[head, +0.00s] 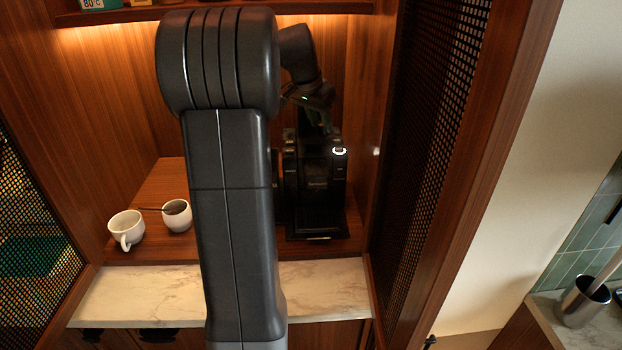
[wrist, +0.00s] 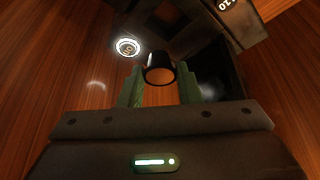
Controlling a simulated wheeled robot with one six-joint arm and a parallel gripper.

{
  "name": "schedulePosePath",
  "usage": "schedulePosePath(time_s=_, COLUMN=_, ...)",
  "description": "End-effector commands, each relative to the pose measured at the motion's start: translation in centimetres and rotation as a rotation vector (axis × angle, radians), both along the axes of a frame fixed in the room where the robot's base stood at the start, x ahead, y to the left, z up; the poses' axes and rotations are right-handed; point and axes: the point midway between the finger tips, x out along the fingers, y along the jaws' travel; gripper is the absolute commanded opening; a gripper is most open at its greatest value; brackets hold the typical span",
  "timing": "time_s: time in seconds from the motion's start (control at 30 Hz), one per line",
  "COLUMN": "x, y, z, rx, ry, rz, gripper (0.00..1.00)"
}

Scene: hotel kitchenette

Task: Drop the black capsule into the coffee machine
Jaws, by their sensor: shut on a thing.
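The black coffee machine (head: 316,190) stands at the right of the cabinet's wooden shelf, partly behind my arm. My gripper (head: 328,124) is low over its top. In the wrist view, my gripper (wrist: 160,88) has its green fingers on either side of the black capsule (wrist: 159,70) and is shut on it. The capsule's brownish end shows. The machine's dark top (wrist: 182,38) is beyond the capsule, with a lit ring button (wrist: 128,47) to the left. I cannot tell whether the capsule lines up with an opening. The capsule is not distinct in the head view.
A white cup (head: 126,229) and a white bowl-like cup (head: 177,216) with a spoon stand left of my arm. A perforated door (head: 432,130) stands close on the right. The marble ledge (head: 325,290) in front is clear.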

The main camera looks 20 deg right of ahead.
Motion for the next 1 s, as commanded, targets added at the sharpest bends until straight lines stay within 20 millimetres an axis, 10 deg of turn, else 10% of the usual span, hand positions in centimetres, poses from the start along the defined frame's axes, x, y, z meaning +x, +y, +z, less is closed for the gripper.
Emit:
schedulePosePath(time_s=0.07, x=0.0, y=0.0, z=0.1, rx=0.0, ry=0.0, rz=0.0, gripper=0.1)
schedulePosePath(time_s=0.1, x=0.0, y=0.0, z=0.1, rx=0.0, ry=0.0, rz=0.0, gripper=0.35)
schedulePosePath(time_s=0.23, x=0.0, y=0.0, z=0.1, rx=0.0, ry=0.0, rz=0.0, gripper=0.56)
schedulePosePath(time_s=0.63, x=-0.1, y=0.3, z=1.0, rx=0.0, ry=-0.001, rz=0.0, gripper=0.56)
schedulePosePath(time_s=1.0, x=-1.7, y=3.0, z=8.2, rx=-0.001, ry=-0.004, rz=0.001, gripper=0.56)
